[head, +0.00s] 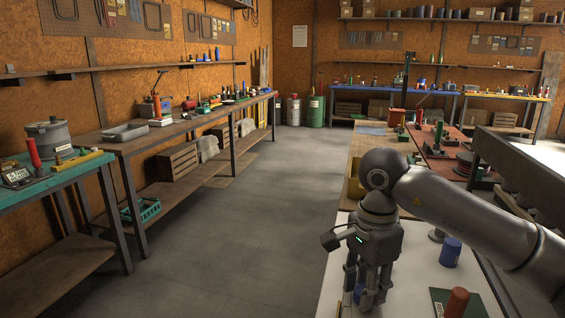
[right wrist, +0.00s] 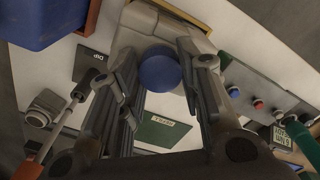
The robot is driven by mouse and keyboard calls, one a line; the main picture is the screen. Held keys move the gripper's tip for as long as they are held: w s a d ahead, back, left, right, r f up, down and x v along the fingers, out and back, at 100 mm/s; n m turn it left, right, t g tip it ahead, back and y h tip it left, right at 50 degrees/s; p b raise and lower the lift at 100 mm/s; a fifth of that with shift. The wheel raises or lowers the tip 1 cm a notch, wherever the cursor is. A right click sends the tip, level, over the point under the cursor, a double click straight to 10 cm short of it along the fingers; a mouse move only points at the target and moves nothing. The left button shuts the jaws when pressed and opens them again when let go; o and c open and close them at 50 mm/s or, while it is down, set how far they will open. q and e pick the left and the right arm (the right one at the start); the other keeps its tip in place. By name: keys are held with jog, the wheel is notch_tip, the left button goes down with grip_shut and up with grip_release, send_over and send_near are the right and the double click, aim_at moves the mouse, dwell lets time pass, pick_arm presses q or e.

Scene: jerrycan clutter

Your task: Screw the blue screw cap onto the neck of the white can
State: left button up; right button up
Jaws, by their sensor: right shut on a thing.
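My right gripper (head: 368,290) points down over the white table (head: 412,285), its fingers shut on a blue cap (head: 357,293). In the right wrist view the round blue cap (right wrist: 160,70) sits between the fingertips of my right gripper (right wrist: 159,78). A pale off-white body, which looks like the white can (right wrist: 145,28), lies just behind the cap there. The cap covers the place where a neck could be, so I cannot tell whether cap and neck touch. The can is not clearly seen in the head view. My left gripper is not in view.
A blue cylinder (head: 450,252) stands right of the gripper. A red-brown cylinder (head: 457,301) is by a green plate at the front right. The wrist view shows a blue bin (right wrist: 45,18), a labelled green plate (right wrist: 163,132) and a button panel (right wrist: 246,90) close around.

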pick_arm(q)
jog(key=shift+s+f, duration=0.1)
pick_arm(e)
jog(key=m, duration=0.5)
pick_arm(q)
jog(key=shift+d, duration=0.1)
pick_arm(e)
jog(key=shift+m, duration=0.6)
jog(key=m, duration=0.3)
jog(key=shift+f+m, duration=0.1)
jog(key=shift+m, duration=0.3)
jog(key=m, duration=0.2)
jog(key=shift+m, duration=0.4)
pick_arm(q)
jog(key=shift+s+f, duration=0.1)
pick_arm(e)
jog(key=shift+m, duration=1.1)
